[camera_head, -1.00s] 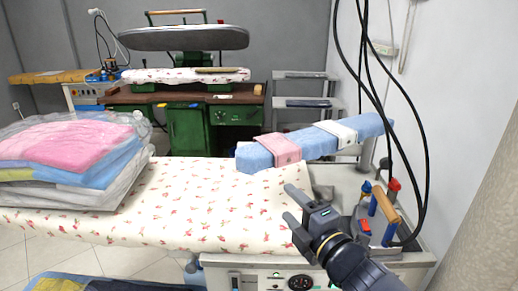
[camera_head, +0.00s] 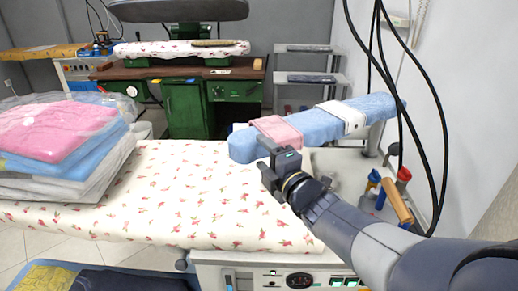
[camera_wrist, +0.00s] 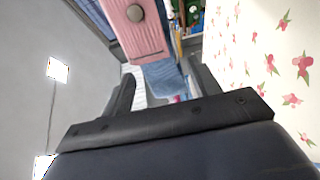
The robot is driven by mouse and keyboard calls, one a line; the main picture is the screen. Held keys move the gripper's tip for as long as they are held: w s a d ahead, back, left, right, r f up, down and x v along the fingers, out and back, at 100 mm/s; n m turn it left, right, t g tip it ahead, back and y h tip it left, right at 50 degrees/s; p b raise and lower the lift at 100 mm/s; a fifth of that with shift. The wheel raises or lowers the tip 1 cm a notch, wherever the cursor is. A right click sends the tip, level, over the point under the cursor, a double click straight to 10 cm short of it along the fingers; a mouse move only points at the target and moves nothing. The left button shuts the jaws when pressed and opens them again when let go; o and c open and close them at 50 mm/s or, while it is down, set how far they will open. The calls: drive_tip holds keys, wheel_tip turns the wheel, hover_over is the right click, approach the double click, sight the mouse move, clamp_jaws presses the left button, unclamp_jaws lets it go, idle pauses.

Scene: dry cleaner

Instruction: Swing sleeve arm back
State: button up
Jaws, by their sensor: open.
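The sleeve arm (camera_head: 340,123) is a long padded board in blue cloth, with a pink band (camera_head: 277,131) near its left end and a white band (camera_head: 344,116) farther right. It reaches over the right part of the ironing table. My gripper (camera_head: 268,163) is open just in front of its left end, by the pink band. In the wrist view the blue cloth (camera_wrist: 163,80) shows between the fingers, with the pink band (camera_wrist: 135,30) beyond them. I cannot tell whether the fingers touch the sleeve arm.
The floral ironing table (camera_head: 190,190) fills the middle. Bagged folded laundry (camera_head: 75,150) is stacked at its left. A green press (camera_head: 185,105) stands behind.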

drive_tip(key=shift+x, duration=1.45)
drive_tip(key=shift+c, duration=0.6)
